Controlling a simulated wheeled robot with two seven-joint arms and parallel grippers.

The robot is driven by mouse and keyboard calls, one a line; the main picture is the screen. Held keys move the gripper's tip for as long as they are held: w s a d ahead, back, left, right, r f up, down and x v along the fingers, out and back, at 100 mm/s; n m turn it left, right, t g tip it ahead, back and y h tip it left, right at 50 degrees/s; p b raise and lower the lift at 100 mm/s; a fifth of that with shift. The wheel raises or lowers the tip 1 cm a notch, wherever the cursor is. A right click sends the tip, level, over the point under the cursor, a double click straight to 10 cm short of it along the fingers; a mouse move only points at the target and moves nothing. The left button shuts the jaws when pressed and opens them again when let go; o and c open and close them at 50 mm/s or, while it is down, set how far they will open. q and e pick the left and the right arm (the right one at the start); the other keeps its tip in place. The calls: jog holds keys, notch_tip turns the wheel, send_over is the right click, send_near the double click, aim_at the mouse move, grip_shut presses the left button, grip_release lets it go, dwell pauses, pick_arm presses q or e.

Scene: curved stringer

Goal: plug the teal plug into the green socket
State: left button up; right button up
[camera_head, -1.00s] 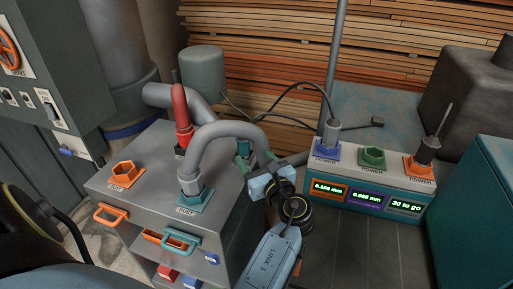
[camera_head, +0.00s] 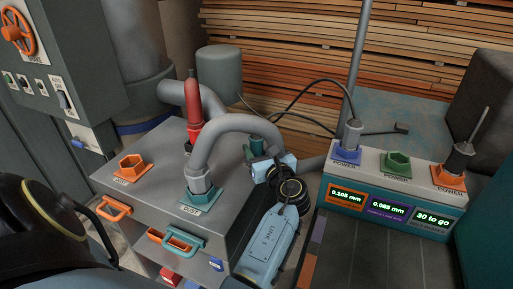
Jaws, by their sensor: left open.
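The green socket (camera_head: 397,163) is a hexagonal, empty-looking collar on top of the white and teal power box, between a blue and an orange socket. A small teal piece (camera_head: 257,145), which looks like the teal plug, stands at the back right of the grey cabinet top; its lower part is hidden. My left gripper (camera_head: 272,166) is open just in front of it, beside the grey hose; whether it touches the piece cannot be told. My right gripper is not in view.
A grey hose arches from the teal dust socket (camera_head: 201,197) toward my gripper. A red handle-like piece (camera_head: 193,105) stands behind it. Plugs fill the blue socket (camera_head: 346,155) and the orange socket (camera_head: 448,176). A dark cable end (camera_head: 401,128) lies behind the power box.

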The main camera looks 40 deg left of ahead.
pick_arm(q)
jog(key=b+x, duration=0.1)
jog(key=x, duration=0.4)
jog(key=c, duration=1.1)
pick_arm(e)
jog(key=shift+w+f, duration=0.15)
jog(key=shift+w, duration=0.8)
